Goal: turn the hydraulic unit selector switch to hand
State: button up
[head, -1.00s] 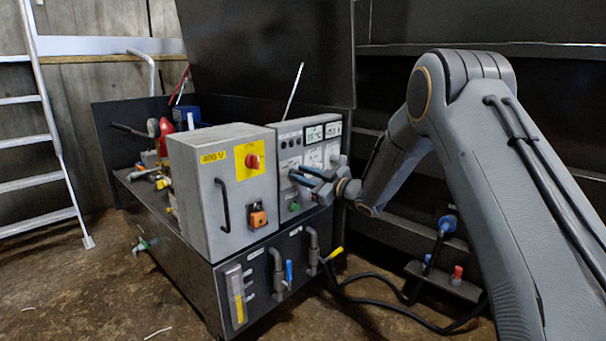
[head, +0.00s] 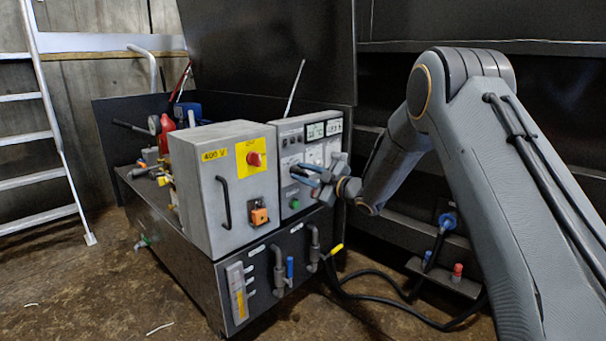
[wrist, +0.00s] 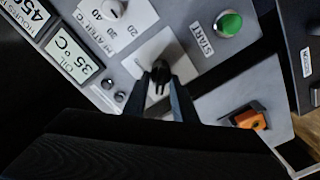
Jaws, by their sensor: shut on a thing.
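The selector switch (wrist: 160,72) is a small black knob on a white plate, set in the grey control panel (wrist: 205,75). In the wrist view my gripper (wrist: 161,88) has its two dark fingers on either side of the knob, closed on it. The fingers hide part of it, and I cannot read its position marks. In the head view my gripper (head: 298,174) reaches in from the right to the panel front, and its fingers cover the knob there.
A green START button (wrist: 229,23) and a temperature dial (wrist: 113,9) are close by on the panel. A grey 400 V box (head: 222,190), with a red switch (head: 254,159) and an orange switch (head: 259,215), stands left of it. Pipes with blue and yellow handles (head: 290,268) are below.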

jog(key=o, duration=0.7)
jog(key=shift+s+d, duration=0.1)
jog(key=p+v, duration=0.2)
jog(key=v, duration=0.5)
jog(key=shift+s+d, duration=0.2)
jog(key=shift+d, duration=0.05)
